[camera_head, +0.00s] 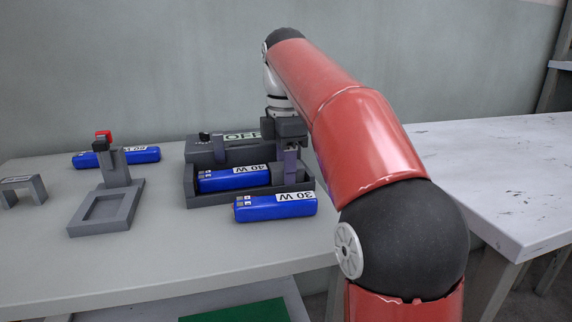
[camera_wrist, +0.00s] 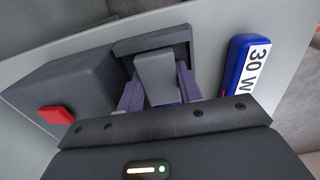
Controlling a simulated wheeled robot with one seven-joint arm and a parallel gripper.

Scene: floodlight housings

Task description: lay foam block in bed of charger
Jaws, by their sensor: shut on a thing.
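The charger (camera_head: 247,195) is a dark grey box with an open bed in front and a raised back part with an "OFF" label. A blue 40 W battery (camera_head: 236,179) lies in the left and middle of the bed. My gripper (camera_head: 288,172) points down at the bed's right end. In the wrist view my gripper (camera_wrist: 157,90) is shut on a plain grey block (camera_wrist: 155,72), apparently the foam block, with a purplish finger on each side. The block is inside or just above the bed's end; its underside is hidden.
A blue 30 W battery (camera_head: 275,206) lies just in front of the charger. Another blue battery (camera_head: 142,155) lies behind a grey stand (camera_head: 105,210) with a red-tipped post. A small grey bracket (camera_head: 22,188) stands far left. The table's front is clear.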

